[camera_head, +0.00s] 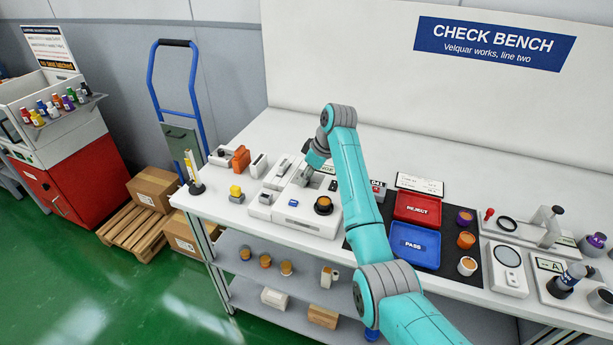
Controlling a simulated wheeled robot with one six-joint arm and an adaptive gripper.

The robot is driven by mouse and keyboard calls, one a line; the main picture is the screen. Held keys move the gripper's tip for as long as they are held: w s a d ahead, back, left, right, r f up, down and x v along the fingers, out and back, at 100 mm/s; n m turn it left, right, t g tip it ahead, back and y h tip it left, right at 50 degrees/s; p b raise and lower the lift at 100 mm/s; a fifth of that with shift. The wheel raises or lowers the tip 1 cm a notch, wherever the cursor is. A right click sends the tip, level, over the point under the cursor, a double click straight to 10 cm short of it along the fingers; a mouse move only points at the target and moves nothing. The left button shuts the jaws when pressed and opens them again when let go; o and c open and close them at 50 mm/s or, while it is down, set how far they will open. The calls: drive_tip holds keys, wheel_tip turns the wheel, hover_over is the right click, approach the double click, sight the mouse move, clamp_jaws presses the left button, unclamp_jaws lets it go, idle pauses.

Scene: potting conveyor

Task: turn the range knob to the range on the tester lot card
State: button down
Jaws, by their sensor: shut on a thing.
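The white tester (300,222) stands on the bench left of the middle. On its front right is a dark round socket holding a part with an orange top (323,204). A small blue piece (292,203) is on its front face. My gripper (302,179) points down at the tester's top, behind the orange-topped part, and is shut on what appears to be the range knob. The gripper hides the knob and its marks. A small white card (328,169) shows partly behind my arm; its writing is too small to read.
A red REJECT tray (417,207) and a blue PASS tray (415,245) lie on a black mat right of my arm, with several small pots beside them. A framed white card (419,184) stands behind the trays. An orange block (240,158) is left of the tester.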

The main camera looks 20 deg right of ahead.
drive_tip(key=shift+n+g, duration=0.4)
drive_tip(key=shift+n, duration=0.7)
drive_tip(key=c, duration=0.9)
unclamp_jaws()
drive_tip(key=shift+d+v, duration=0.1)
drive_tip(key=shift+v, duration=1.75)
drive_tip(key=shift+d+v, duration=0.15)
drive_tip(key=shift+v, duration=1.7)
